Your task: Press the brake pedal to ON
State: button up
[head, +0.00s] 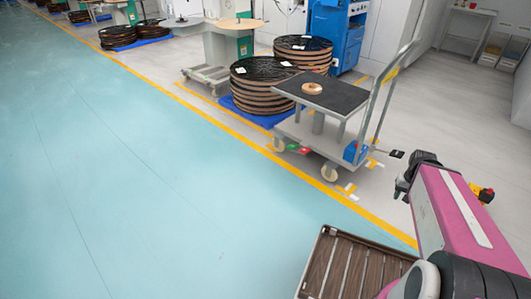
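A grey platform trolley (322,137) stands by the yellow floor line, with a bent metal push handle on its right side. A red piece (304,151) and a green piece (293,146) sit low at the trolley's front left. My gripper (402,187) shows only partly as dark parts at the far end of my pink arm, right of the trolley and apart from it; its fingers cannot be made out.
The trolley carries a dark top with a tan ring (312,88). A blue item (354,152) sits at its right end. Stacked black reels (266,88) stand behind on a blue pallet. A brown slatted surface (350,270) is at the bottom. The teal floor (150,170) is clear.

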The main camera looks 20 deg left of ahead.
aim_at(303, 150)
jog(key=u, duration=1)
jog(key=i+l+u, duration=0.2)
jog(key=i+l, duration=0.6)
jog(key=i, duration=0.05)
